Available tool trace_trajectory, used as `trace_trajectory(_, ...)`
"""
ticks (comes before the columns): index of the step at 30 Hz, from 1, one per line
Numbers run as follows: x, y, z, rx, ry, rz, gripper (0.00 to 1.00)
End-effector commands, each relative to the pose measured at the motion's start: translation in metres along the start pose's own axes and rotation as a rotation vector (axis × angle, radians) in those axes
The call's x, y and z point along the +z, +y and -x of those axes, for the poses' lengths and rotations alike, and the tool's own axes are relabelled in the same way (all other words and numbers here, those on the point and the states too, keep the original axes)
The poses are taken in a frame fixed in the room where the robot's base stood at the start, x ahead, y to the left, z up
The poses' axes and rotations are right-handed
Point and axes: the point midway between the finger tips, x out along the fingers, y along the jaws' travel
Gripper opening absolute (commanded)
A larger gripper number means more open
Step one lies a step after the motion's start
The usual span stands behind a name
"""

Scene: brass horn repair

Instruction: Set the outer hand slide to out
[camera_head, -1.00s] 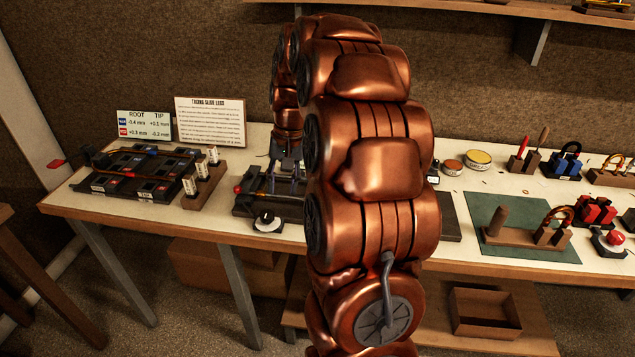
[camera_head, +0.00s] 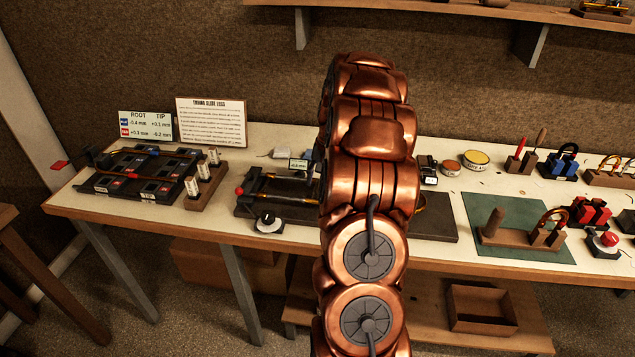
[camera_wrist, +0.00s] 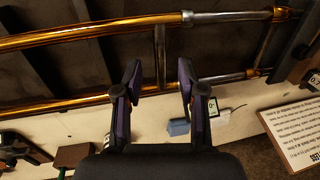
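The slide lies on a dark fixture (camera_head: 440,226) at mid-bench, mostly hidden behind my arm in the head view; a brass bit (camera_head: 420,203) shows to the right. In the wrist view its two parallel tubes, brass (camera_wrist: 75,34) with silvery stretches to the right, cross the picture, joined by a brace (camera_wrist: 160,55). I cannot tell for sure where the outer hand slide ends. My gripper (camera_wrist: 160,80) is open, its two fingers apart, with the brace between them in the picture. Contact is not visible. The head view hides my gripper.
A slotted rack (camera_head: 150,188) with brass tubing stands at the left, beside a wooden block (camera_head: 205,190) with white tags. A round dial (camera_head: 267,221) sits at the front edge. A green mat (camera_head: 515,240) with a wooden stand lies to the right. Signs stand behind.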

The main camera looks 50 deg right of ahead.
Motion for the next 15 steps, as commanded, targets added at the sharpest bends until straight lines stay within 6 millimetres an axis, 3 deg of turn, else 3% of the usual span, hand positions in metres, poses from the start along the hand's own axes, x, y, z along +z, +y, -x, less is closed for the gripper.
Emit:
trace_trajectory(6,0.001,-0.001,-0.020,0.000,-0.002,0.000,0.40)
trace_trajectory(15,0.000,0.000,-0.025,-0.001,0.001,0.000,0.40)
